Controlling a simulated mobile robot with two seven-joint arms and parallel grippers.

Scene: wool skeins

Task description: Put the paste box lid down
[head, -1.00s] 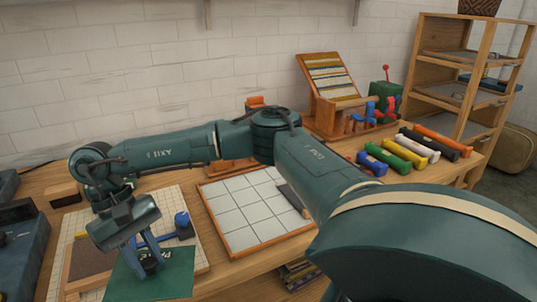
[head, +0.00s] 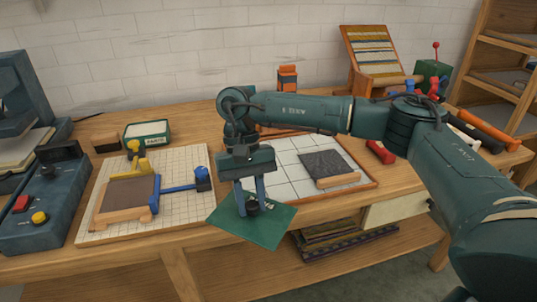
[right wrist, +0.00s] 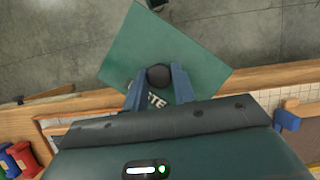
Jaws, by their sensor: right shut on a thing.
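The paste box lid (head: 268,224) is a flat green square with a round black knob and pale lettering. My right gripper (head: 252,209) is shut on its knob and holds it out past the table's front edge, tilted in the head view. In the right wrist view the lid (right wrist: 205,62) hangs over grey floor, with the knob between the blue fingers of the gripper (right wrist: 159,80). A green-sided box with a pale top (head: 147,133), perhaps the paste box, stands at the back left of the table. My left gripper is not in view.
A gridded board (head: 190,222) with a brown block, a yellow clamp and a blue clamp lies left of the lid. A white tiled tray (head: 287,163) with a dark slab lies behind it to the right. A dark machine (head: 40,205) stands at far left.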

